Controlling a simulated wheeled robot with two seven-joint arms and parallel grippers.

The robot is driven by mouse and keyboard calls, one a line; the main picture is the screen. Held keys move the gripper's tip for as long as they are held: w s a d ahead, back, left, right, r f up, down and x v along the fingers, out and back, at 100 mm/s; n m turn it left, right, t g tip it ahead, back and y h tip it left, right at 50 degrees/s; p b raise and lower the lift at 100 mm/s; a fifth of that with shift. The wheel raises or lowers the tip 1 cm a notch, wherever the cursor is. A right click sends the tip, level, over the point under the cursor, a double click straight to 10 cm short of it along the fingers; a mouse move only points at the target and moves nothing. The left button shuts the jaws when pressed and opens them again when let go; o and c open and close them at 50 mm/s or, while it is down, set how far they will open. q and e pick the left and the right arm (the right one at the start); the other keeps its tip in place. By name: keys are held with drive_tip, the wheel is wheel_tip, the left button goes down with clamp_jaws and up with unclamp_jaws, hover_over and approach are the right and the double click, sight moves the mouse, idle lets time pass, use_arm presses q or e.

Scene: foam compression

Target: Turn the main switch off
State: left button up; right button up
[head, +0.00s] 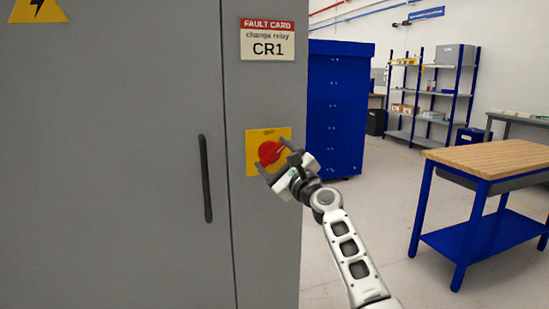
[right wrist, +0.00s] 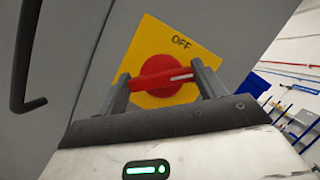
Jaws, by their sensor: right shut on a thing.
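The main switch is a red rotary knob (head: 268,152) on a yellow plate (head: 252,138), mounted on the front of a grey cabinet (head: 120,150). In the right wrist view the red knob (right wrist: 153,67) has a bar handle with a white mark towards its right end. The word OFF stands at the plate's upper edge (right wrist: 181,42), and the handle lies at a slant to it. My right gripper (head: 273,155) is shut on the handle, one finger at each end, as the right wrist view (right wrist: 162,76) shows. My left gripper is out of view.
The cabinet has a black vertical door handle (head: 205,178) left of the switch and a fault card (head: 268,40) above it. A blue cabinet (head: 335,110), a wooden-topped workbench (head: 490,157) and shelves (head: 433,95) stand to the right. Open floor lies between them.

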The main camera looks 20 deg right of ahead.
drive_tip(key=n+g, duration=0.1)
drive_tip(key=n, duration=0.1)
drive_tip(key=n+g+y+p, duration=0.1)
drive_tip(key=n, duration=0.2)
drive_tip(key=shift+n+y, duration=0.3)
drive_tip(key=shift+n+g+p, duration=0.95)
drive_tip(key=shift+n+g, duration=0.05)
drive_tip(key=shift+n, duration=1.5)
drive_tip(key=o, duration=1)
drive_tip(key=shift+d, duration=0.1)
drive_tip(key=b+v, duration=0.1)
drive_tip(key=v, duration=0.7)
drive_tip(key=b+v, duration=0.1)
drive_tip(key=v, duration=0.7)
drive_tip(key=shift+r, duration=0.2)
